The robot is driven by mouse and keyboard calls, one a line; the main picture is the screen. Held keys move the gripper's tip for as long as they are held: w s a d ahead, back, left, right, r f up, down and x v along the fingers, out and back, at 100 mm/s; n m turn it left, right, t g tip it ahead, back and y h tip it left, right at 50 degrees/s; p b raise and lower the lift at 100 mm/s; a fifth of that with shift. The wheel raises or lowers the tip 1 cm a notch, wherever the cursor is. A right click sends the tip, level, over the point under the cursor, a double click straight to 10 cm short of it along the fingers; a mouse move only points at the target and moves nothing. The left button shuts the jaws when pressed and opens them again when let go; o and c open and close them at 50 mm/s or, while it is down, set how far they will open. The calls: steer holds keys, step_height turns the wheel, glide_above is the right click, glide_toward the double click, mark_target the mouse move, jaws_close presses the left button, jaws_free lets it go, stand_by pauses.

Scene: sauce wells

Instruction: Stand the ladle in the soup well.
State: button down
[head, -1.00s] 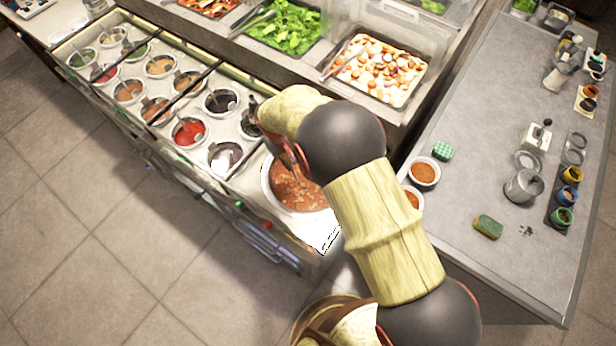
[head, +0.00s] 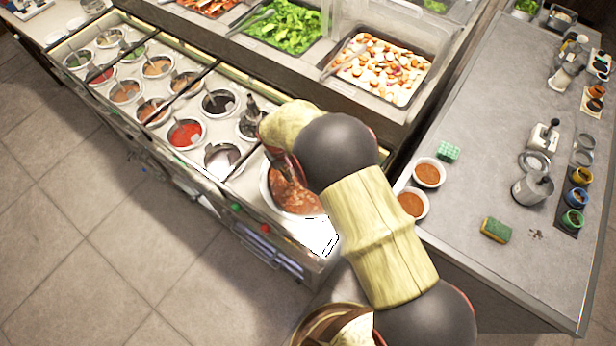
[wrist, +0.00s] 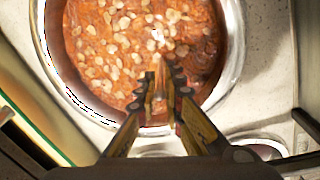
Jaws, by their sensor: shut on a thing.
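The soup well is a round metal pot of chunky red-brown soup. Its rim (head: 265,186) shows at the front right end of the counter in the head view, partly hidden by my arm. In the wrist view its rim (wrist: 236,50) and soup fill the upper middle. My gripper (wrist: 162,88) is over the near part of the well, its fingers close together on a thin pale-brown piece (wrist: 158,76), seen nearly end-on. This is likely the ladle's handle. The ladle's bowl cannot be made out, and I cannot tell whether it touches the soup.
Several small sauce wells, one with red sauce (head: 186,133), stand left of the soup well. Trays of greens (head: 290,35) and chopped vegetables (head: 385,65) lie behind. The floor at left is clear.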

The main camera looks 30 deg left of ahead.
steer(key=shift+f, duration=0.15)
stand_by(0.6)
steer(key=c, duration=1.8)
jaws_free()
steer(key=shift+o, duration=0.3)
steer(key=o, duration=0.6)
steer(key=shift+c, duration=0.2)
steer(key=shift+r+p, duration=1.85)
steer(key=shift+r, duration=2.65)
